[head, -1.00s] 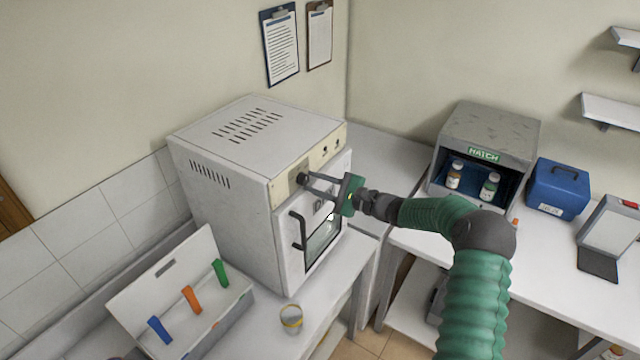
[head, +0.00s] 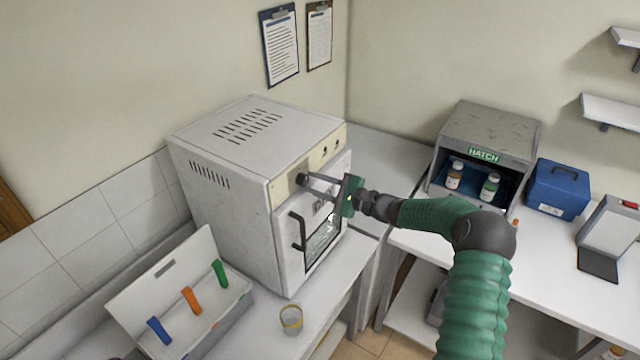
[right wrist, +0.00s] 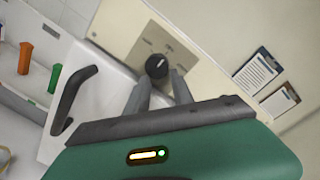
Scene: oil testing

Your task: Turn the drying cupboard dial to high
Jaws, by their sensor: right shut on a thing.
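The drying cupboard (head: 232,205) is a white box with a cream top panel, standing on the left bench. Its black dial (head: 302,179) is at the left end of that panel, and it also shows in the right wrist view (right wrist: 157,66) with a pale pointer mark. My right gripper (head: 311,183) reaches in from the right with its two grey fingers at the dial, shut on it. In the right wrist view the fingertips (right wrist: 160,80) sit on either side of the dial. The labels around it are too small to read. My left gripper is not in view.
The cupboard's black door handle (head: 298,231) is just below the dial. A glass beaker (head: 291,319) stands near the bench's front edge. An open white box (head: 220,318) with coloured clips is at left. A grey hatch (head: 490,135) with bottles and a blue case (head: 558,188) stand right.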

